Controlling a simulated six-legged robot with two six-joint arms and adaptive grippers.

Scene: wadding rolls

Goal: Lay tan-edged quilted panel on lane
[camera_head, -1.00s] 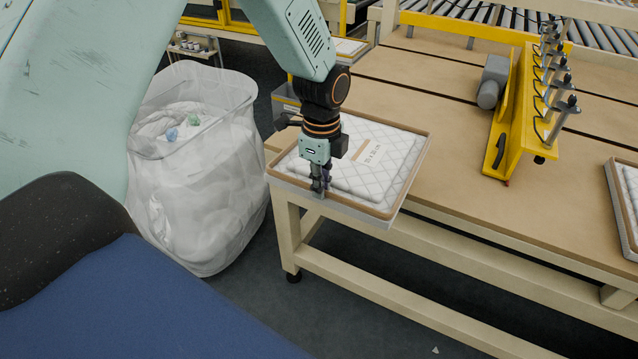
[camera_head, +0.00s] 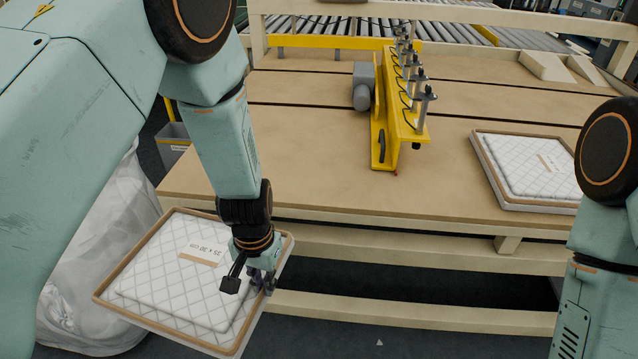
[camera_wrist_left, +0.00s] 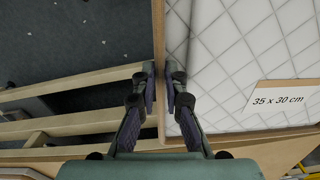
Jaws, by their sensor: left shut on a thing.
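The tan-edged quilted panel (camera_head: 165,285), white with a diamond pattern and a paper label, is in the lower left of the head view, off the table's front left corner. My left gripper (camera_head: 263,281) is shut on its right rim and holds it above the floor, turned at an angle to the table. In the left wrist view the fingers (camera_wrist_left: 161,88) pinch the tan edge, with the quilted top (camera_wrist_left: 225,50) to the right. My right arm shows at the right edge of the head view, but its gripper is out of frame. I cannot tell which strip is the lane.
The tan worktable (camera_head: 310,125) has dark slots across it. A yellow frame with several metal posts (camera_head: 388,110) stands mid-table. Another tan-edged quilted panel (camera_head: 530,165) lies at the right. Rollers (camera_head: 455,33) run behind. A clear bag (camera_head: 95,270) stands left, partly hidden. The table's front middle is bare.

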